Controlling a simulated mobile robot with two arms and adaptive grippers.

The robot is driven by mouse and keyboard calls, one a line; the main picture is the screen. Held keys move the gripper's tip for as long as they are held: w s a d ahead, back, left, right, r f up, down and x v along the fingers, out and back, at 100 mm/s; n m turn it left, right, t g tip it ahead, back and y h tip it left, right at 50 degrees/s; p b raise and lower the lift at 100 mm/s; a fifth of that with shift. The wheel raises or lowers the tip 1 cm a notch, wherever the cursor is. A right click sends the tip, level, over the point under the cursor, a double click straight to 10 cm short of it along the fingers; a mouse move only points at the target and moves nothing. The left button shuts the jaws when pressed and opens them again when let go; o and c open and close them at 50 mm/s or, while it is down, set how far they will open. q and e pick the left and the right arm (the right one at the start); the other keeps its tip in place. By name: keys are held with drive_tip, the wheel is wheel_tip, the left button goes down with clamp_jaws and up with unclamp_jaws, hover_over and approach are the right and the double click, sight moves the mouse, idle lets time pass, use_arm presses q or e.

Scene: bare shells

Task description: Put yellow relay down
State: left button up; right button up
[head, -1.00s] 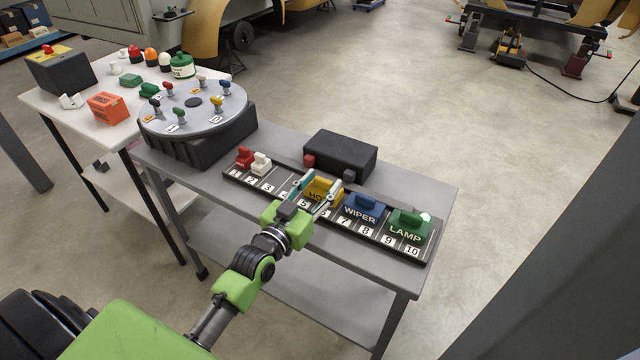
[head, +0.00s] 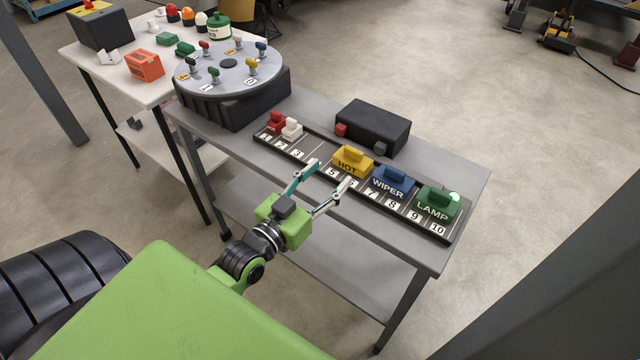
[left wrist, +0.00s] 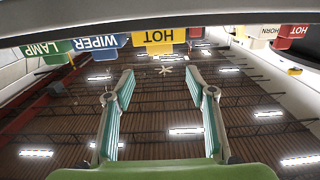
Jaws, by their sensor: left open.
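The yellow relay (head: 351,162), marked HOT, sits on the numbered black strip (head: 300,158) around positions 5 and 6, left of the blue WIPER relay (head: 393,181). It also shows in the left wrist view (left wrist: 160,37), beyond the fingertips. My left gripper (head: 332,173) is open and empty, in front of the strip and apart from the relay. Its two fingers (left wrist: 165,90) stand wide apart in the left wrist view. My right gripper is not in view.
The green LAMP relay (head: 436,203) fills the strip's right end; small red (head: 276,122) and white (head: 291,128) relays sit at its left. A black box (head: 373,127) stands behind. A round grey turntable (head: 228,80) with several small pegs is at the left.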

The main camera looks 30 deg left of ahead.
use_arm(q)
drive_tip(key=shift+s, duration=1.15)
